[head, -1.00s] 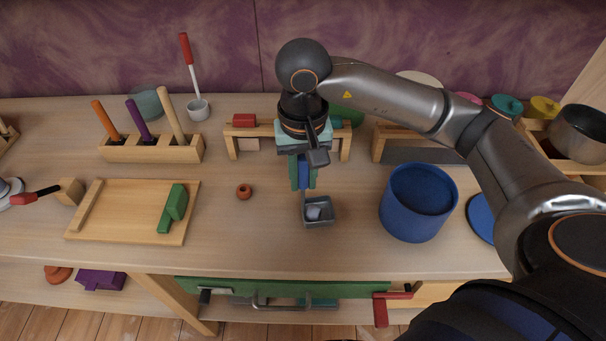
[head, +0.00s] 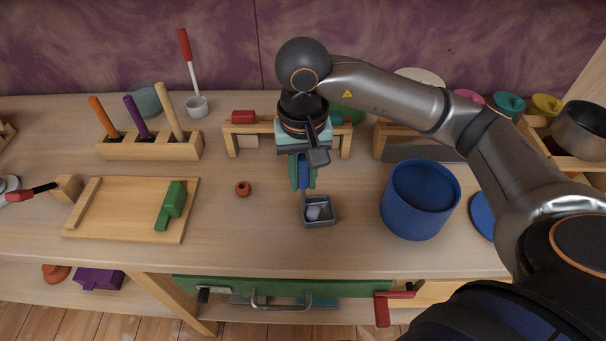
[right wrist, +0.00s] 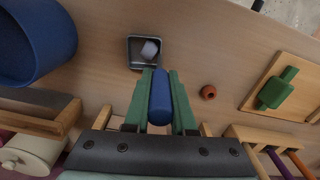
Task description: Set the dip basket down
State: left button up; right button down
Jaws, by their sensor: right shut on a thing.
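The dip basket (head: 320,224) is a small grey square tray with an upright blue handle (head: 303,181), and a pale block (head: 314,213) lies in it. My right gripper (head: 303,187) points down, its green fingers shut on the blue handle. The basket is level, over the middle of the worktop, left of the blue pot. I cannot tell if its base touches the wood. In the right wrist view the basket (right wrist: 133,61) shows beyond the fingertips, with the handle (right wrist: 160,98) between the green fingers (right wrist: 160,85). My left gripper is not in view.
A large blue pot (head: 412,218) stands close on the right. A small orange-brown ring (head: 243,189) lies to the left, then a wooden board (head: 120,222) with a green piece (head: 172,203). A low wooden rack (head: 232,143) stands behind. Worktop in front of the basket is clear.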

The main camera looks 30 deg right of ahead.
jog(key=c, duration=0.7)
grip_release()
jog(key=shift+r, duration=0.1)
notch_tip(320, 180, up, 12)
jog(key=shift+r+p, duration=0.15)
jog(key=shift+p, duration=0.6)
